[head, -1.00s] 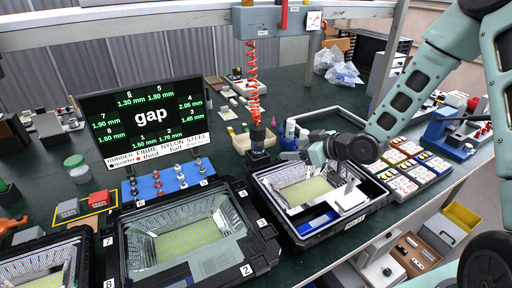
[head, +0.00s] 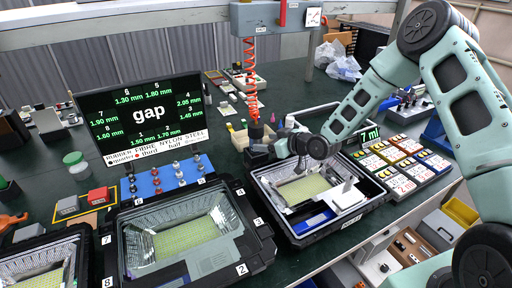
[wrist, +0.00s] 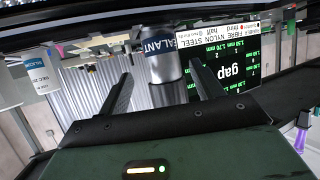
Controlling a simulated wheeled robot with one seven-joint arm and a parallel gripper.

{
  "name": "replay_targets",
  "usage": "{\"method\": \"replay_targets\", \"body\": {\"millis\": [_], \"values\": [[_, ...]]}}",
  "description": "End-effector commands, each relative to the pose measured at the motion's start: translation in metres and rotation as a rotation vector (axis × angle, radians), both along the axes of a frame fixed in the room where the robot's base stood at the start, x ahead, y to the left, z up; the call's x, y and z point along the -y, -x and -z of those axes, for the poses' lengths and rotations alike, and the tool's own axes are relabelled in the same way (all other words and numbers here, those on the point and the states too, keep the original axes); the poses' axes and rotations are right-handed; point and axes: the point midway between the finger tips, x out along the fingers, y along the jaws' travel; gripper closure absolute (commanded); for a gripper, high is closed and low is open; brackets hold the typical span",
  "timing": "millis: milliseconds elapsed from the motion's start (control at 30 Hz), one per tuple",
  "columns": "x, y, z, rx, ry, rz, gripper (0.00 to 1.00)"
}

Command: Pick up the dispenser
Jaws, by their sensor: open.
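The dispenser (head: 256,131) hangs at the lower end of the red coiled hose; its dark top shows in the head view, and its lower part is hidden by my gripper. In the wrist view a silver cylinder with a blue band lettered "ALANT" (wrist: 165,68) stands between my fingers, apparently the dispenser's body. My gripper (head: 262,150) points left at the dispenser, behind the middle housing. In the wrist view my gripper (wrist: 160,80) is open, one finger on each side of the cylinder with gaps visible. Contact is not visible.
Open floodlight housings stand in front, one (head: 345,224) under my gripper and another (head: 128,240) to its left. A gap display (head: 90,125) stands at left, with a blue block (head: 140,186) of knobs before it. A "7 ml" display (head: 371,134) and several labelled boxes lie right.

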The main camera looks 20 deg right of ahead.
Motion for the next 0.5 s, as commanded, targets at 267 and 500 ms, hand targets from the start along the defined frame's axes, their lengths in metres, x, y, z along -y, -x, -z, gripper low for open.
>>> {"method": "replay_targets", "body": {"millis": [267, 500], "values": [[-0.02, -0.023, 0.016, 0.0, -0.001, -0.002, 0.34], [-0.029, -0.036, 0.024, -0.001, 0.0, -0.001, 0.34]]}}
